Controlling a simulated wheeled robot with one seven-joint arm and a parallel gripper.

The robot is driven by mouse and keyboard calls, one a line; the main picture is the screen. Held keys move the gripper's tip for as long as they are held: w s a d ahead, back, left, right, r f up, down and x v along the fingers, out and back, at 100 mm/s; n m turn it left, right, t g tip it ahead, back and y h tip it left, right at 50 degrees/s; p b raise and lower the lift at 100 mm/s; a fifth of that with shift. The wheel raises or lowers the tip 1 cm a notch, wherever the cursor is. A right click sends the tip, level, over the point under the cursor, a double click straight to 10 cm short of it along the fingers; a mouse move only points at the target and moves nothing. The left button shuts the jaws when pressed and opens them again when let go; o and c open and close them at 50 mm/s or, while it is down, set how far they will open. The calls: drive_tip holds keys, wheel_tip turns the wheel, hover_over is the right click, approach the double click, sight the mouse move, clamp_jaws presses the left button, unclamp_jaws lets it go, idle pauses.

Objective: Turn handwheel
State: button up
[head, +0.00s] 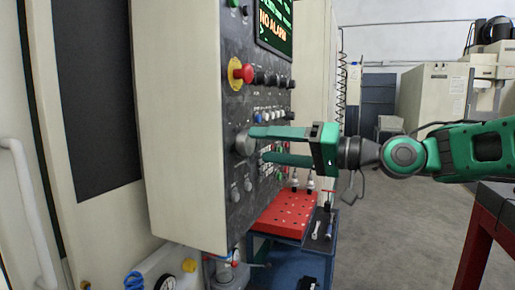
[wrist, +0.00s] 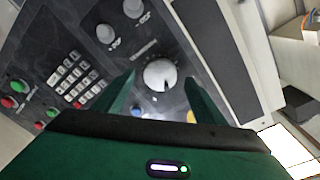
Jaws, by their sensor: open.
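The handwheel (head: 244,143) is a round grey knob on the dark control panel of the machine. It also shows in the wrist view (wrist: 160,75), ahead of the gap between my fingers and a little right of its middle. My gripper (head: 256,145) is green and reaches in from the right in the head view. Its two fingers are apart, one above the other, with the tips close to the handwheel. In the wrist view my gripper (wrist: 158,92) is open with nothing between the fingers. I cannot tell whether a fingertip touches the handwheel.
A red emergency button (head: 244,73) on a yellow ring and rows of black knobs (head: 272,80) sit above the handwheel. Two smaller grey knobs (head: 241,189) sit below it. A red-topped cart (head: 283,214) with tools stands below my gripper. Open floor lies to the right.

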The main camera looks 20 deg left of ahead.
sight(251, 145)
drive_tip(key=shift+w+a, duration=0.15)
drive_tip(key=shift+a, duration=0.75)
drive_tip(key=shift+w+a, duration=0.15)
drive_tip(key=shift+a, duration=0.75)
drive_tip(key=shift+c, duration=0.6)
drive_tip(key=c, duration=0.9)
